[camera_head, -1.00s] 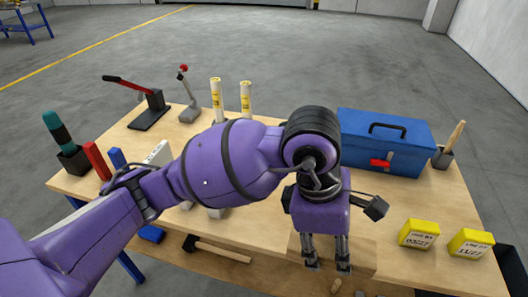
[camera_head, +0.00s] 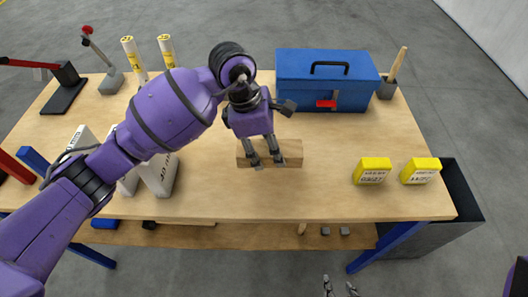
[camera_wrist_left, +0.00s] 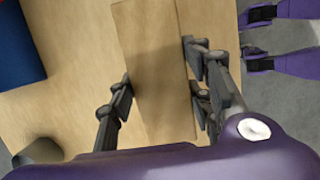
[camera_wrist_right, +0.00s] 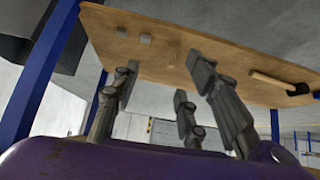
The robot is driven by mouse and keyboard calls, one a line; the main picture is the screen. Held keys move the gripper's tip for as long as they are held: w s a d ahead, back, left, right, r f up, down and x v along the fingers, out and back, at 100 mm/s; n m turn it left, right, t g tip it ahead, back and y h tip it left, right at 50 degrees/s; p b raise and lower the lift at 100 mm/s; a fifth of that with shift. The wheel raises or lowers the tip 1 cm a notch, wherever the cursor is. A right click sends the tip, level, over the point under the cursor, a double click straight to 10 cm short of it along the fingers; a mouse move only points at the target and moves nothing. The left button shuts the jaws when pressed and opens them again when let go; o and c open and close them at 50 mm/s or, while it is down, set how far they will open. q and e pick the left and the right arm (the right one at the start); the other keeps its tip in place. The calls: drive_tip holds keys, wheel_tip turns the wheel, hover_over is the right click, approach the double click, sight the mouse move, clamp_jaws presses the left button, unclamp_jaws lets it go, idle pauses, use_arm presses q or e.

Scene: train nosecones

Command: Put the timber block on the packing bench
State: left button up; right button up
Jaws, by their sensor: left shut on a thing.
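The timber block (camera_head: 291,152) is a plain light wooden bar over the packing bench (camera_head: 330,205), in front of the blue toolbox. My left gripper (camera_head: 267,163) reaches down and is shut on the block, with fingers on both its sides. The left wrist view shows the block (camera_wrist_left: 155,60) between the fingers (camera_wrist_left: 160,85). I cannot tell for sure whether its underside touches the bench top. My right gripper (camera_head: 340,291) is open and empty, low in front of the bench. Its spread fingers (camera_wrist_right: 160,75) show in the right wrist view, under a wooden shelf.
A blue toolbox (camera_head: 325,82) stands behind the block. Two yellow boxes (camera_head: 373,171) (camera_head: 420,171) are at the right. Pale packs (camera_head: 160,174) stand to the left, beneath my left arm. A dark bin (camera_head: 462,205) is beyond the right end. The bench top between block and yellow boxes is clear.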

sight(266, 148)
use_arm(q)
drive_tip(key=w+f, duration=0.2)
drive_tip(key=shift+w+a+f, duration=0.15)
drive_tip(key=shift+a+f, duration=0.1)
drive_tip(key=shift+f, duration=1.6)
drive_tip(key=shift+f, duration=0.2)
drive_tip(key=o, duration=1.3)
drive_tip(key=shift+r, duration=0.35)
drive_tip(key=v, duration=1.1)
drive_tip(key=shift+a+r, duration=0.2)
drive_tip(key=shift+r, duration=0.15)
